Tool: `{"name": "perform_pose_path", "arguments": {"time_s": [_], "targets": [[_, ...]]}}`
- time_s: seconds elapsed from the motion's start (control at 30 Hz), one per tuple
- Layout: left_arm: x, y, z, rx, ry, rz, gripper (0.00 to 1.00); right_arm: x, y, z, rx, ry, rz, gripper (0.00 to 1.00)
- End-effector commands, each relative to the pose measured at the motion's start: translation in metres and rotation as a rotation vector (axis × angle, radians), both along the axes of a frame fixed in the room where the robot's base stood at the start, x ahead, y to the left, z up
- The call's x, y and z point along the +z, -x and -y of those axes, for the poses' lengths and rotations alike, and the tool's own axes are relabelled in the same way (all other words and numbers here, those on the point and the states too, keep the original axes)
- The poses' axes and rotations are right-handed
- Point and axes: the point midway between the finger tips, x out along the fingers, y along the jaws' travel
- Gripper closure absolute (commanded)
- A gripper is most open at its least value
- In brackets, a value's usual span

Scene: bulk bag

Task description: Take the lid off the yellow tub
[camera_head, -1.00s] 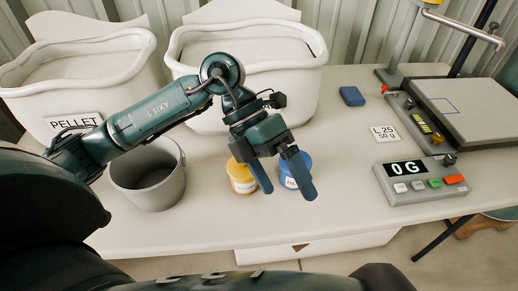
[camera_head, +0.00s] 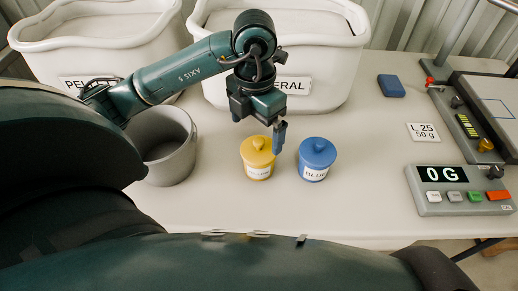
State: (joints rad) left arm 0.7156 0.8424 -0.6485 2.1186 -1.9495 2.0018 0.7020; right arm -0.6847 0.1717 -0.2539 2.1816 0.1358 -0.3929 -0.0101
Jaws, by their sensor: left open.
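The yellow tub (camera_head: 258,170) stands upright on the table with its yellow knobbed lid (camera_head: 258,149) on it. A white label shows on its front. My left gripper (camera_head: 277,138) is open, pointing down just behind and to the right of the lid. One finger shows clearly beside the lid's right edge; the other is largely hidden, so I cannot tell whether it touches the lid. My right gripper is not in view.
A blue tub (camera_head: 315,172) with a knobbed lid stands close on the right. A grey bucket (camera_head: 172,165) is at left. White bins (camera_head: 330,92) stand behind. A scale display (camera_head: 455,192), a card (camera_head: 423,132) and a blue block (camera_head: 391,86) are at right. The table front is clear.

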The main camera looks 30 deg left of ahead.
Motion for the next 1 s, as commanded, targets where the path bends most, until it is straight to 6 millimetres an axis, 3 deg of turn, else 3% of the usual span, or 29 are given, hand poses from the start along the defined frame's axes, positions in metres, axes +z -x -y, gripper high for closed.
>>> {"name": "perform_pose_path", "arguments": {"time_s": [0.3,0.57,1.0], "targets": [[-0.043,-0.001,0.006,-0.001,0.001,-0.004,0.0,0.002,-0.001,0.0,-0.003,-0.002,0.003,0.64],[-0.045,-0.001,0.006,-0.002,0.002,-0.001,0.0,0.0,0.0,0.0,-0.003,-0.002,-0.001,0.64],[-0.045,-0.001,0.006,-0.002,0.002,-0.001,0.35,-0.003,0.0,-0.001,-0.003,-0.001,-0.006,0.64]]}}
